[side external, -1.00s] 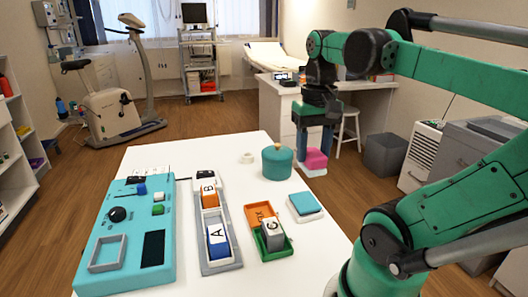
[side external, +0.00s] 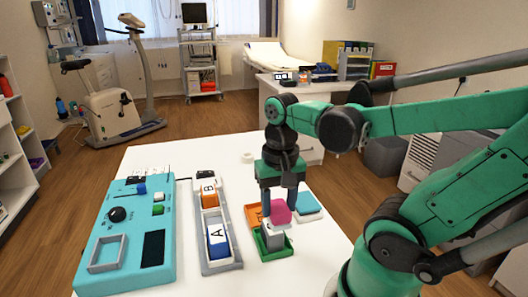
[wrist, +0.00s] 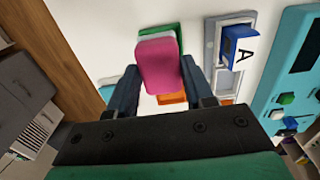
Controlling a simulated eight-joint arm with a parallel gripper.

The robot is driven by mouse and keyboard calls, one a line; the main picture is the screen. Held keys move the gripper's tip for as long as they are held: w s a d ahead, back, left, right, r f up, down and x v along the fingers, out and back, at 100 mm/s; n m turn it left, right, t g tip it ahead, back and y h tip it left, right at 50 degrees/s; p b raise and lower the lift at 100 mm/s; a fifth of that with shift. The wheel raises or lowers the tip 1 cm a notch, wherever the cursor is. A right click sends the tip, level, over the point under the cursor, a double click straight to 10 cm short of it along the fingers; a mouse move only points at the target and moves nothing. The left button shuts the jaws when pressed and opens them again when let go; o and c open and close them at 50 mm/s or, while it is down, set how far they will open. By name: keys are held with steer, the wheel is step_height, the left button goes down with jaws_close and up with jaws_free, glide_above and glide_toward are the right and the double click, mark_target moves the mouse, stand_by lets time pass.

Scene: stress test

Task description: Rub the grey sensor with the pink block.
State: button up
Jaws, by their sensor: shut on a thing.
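The pink block (side external: 281,212) is between the fingers of my gripper (side external: 278,206), held above the table beside the orange and green trays. In the wrist view the pink block (wrist: 158,65) fills the space between the fingers of my gripper (wrist: 160,82). A teal panel (side external: 140,205) lies at the left, with a grey square frame (side external: 107,252) and a dark rectangle (side external: 153,248) on it. I cannot tell which part is the grey sensor. The panel also shows at the right of the wrist view (wrist: 285,75).
A green tray (side external: 270,253) lies under the pink block, with a grey block (side external: 274,237) partly hidden. A grey tray (side external: 222,262) holds a blue A block (side external: 217,241) and an orange B block (side external: 209,194). A teal-topped pad (side external: 308,203) lies right of my gripper.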

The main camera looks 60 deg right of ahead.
step_height(320, 180, down, 4)
steer(key=shift+r, duration=0.25)
steer(key=shift+w+d+f, duration=0.2)
steer(key=shift+f, duration=0.05)
jaws_close()
steer(key=shift+w+d, duration=2)
steer(key=shift+d, duration=0.05)
steer(key=shift+s+a, duration=2.2)
steer(key=shift+a, duration=0.05)
steer(key=shift+r, duration=4.05)
steer(key=shift+f, duration=0.15)
